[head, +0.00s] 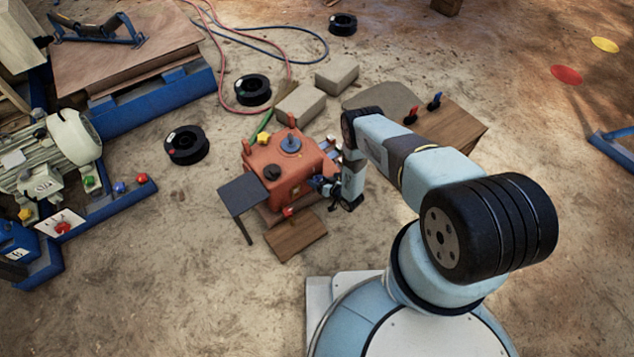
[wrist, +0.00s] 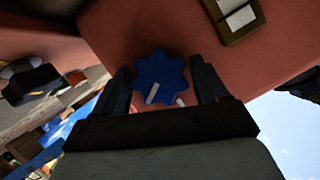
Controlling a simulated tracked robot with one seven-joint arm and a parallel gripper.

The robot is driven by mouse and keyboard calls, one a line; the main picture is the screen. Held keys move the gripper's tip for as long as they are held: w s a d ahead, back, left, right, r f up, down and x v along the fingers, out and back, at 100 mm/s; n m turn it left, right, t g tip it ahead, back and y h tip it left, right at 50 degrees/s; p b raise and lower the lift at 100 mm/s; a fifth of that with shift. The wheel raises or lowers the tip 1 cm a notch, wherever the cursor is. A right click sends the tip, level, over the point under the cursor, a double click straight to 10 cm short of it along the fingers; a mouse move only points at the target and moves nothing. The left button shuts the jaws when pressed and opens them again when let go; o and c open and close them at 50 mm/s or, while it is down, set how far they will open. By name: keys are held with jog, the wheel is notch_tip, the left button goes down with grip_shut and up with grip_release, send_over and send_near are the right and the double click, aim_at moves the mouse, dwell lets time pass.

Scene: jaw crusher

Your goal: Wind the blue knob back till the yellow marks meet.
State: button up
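The blue knob (wrist: 160,76) is a star-shaped handwheel on the orange-red housing (wrist: 120,30) in the wrist view. A pale mark (wrist: 152,93) shows on the knob near its lower edge. A second pale mark (wrist: 180,101) lies to the right, beside the knob's lower edge; the two are apart. Their yellow colour is not clear in the shade. My gripper (wrist: 160,72) has one dark finger on each side of the knob, very close to it; whether they press on it is unclear. In the head view my gripper (head: 326,186) is at the right side of the housing (head: 283,172).
On the housing are a yellow knob (head: 263,139), a black knob (head: 272,172) and a blue-grey fitting (head: 290,144). A dark plate (head: 240,194) and a wooden block (head: 296,236) stand in front. Grey blocks (head: 302,104) and black spools (head: 187,145) lie behind and left.

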jog(key=c, duration=0.6)
jog(key=shift+a, duration=0.45)
jog(key=shift+c, duration=0.4)
jog(key=shift+d, duration=0.35)
jog(key=shift+c, duration=0.2)
jog(key=shift+w+r, duration=0.2)
jog(key=shift+w, duration=0.05)
jog(key=o, duration=0.7)
jog(key=shift+c, duration=0.2)
jog(key=o, duration=0.3)
jog(key=shift+s, duration=0.1)
jog(key=shift+o, duration=0.2)
jog(key=shift+d+f, duration=0.1)
jog(key=shift+s, duration=0.15)
jog(key=v, duration=1.3)
jog(key=shift+s+d, duration=0.25)
